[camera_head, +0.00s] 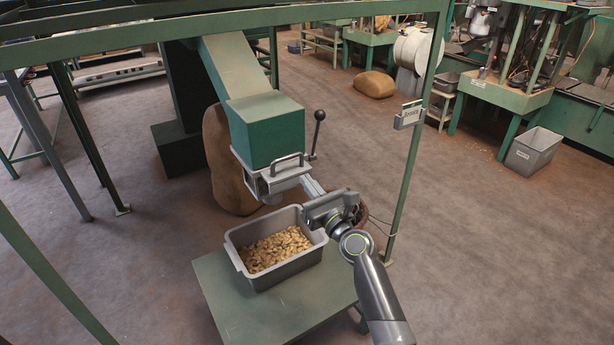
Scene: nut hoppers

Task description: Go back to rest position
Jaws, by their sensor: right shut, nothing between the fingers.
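My right gripper (311,187) reaches in from the lower right. Its fingers point up and left, close to the metal outlet (270,181) under the green hopper box (268,130). It is shut with nothing seen between the fingers; I cannot tell whether it touches the outlet. The grey bin (285,269) of nuts (273,248) stands below and to the left of the gripper, on a green table (225,300). My left gripper is not in view.
A lever with a black knob (319,115) rises beside the hopper box. A green post (408,170) with a small sign stands right of my right arm. A brown sack (228,165) is behind the hopper.

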